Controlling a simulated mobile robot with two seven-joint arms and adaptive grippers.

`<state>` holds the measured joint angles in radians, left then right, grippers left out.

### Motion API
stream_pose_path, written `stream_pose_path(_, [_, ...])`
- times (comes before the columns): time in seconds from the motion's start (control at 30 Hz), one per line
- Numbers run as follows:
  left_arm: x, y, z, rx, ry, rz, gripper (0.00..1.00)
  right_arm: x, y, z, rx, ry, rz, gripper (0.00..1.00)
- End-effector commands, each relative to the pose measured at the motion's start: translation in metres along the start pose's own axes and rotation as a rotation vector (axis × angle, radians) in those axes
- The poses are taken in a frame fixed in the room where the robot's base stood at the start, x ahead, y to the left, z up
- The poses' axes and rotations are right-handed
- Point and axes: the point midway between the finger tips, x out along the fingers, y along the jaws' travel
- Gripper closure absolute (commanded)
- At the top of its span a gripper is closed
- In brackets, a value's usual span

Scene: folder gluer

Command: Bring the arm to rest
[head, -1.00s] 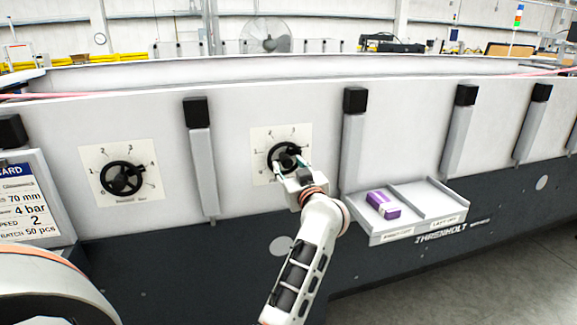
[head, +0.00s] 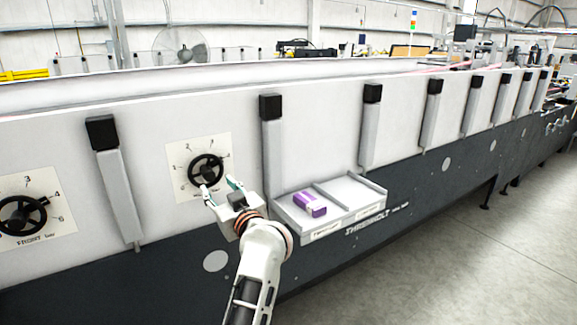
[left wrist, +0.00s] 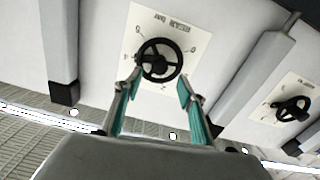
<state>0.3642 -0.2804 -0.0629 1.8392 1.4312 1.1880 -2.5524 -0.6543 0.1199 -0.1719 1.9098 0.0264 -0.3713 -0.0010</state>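My left gripper (head: 220,186) is open and empty, just in front of and below a black handwheel (head: 205,170) on a white numbered plate (head: 182,186). In the left wrist view, the open teal-padded fingers (left wrist: 159,88) point at the handwheel (left wrist: 160,60), with nothing between them. The fingers look apart from the wheel, though the exact gap is hard to tell. My right gripper is not in view.
A grey two-part tray (head: 350,207) holds a purple box (head: 310,204), close right of my left gripper. Upright grey brackets (head: 272,150) line the machine. Open floor (head: 480,260) lies right.

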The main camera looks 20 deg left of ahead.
Motion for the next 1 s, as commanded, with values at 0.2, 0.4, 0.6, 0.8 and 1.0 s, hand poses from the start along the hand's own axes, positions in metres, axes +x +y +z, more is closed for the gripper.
stream_pose_path(0.2, [-0.003,-0.011,0.003,0.007,0.078,0.004,0.60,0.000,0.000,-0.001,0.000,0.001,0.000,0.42])
stream_pose_path(0.4, [-0.028,-0.021,0.014,0.041,0.310,0.133,0.60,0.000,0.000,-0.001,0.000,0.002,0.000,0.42])
stream_pose_path(0.6, [-0.080,-0.006,0.063,0.113,0.411,0.435,0.60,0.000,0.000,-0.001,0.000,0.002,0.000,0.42])
stream_pose_path(0.8, [-0.147,0.000,0.161,0.222,0.287,0.776,0.60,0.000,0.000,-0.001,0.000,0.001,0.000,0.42])
stream_pose_path(1.0, [-0.215,-0.035,0.277,0.349,0.004,1.006,0.60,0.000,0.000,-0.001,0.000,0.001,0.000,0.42])
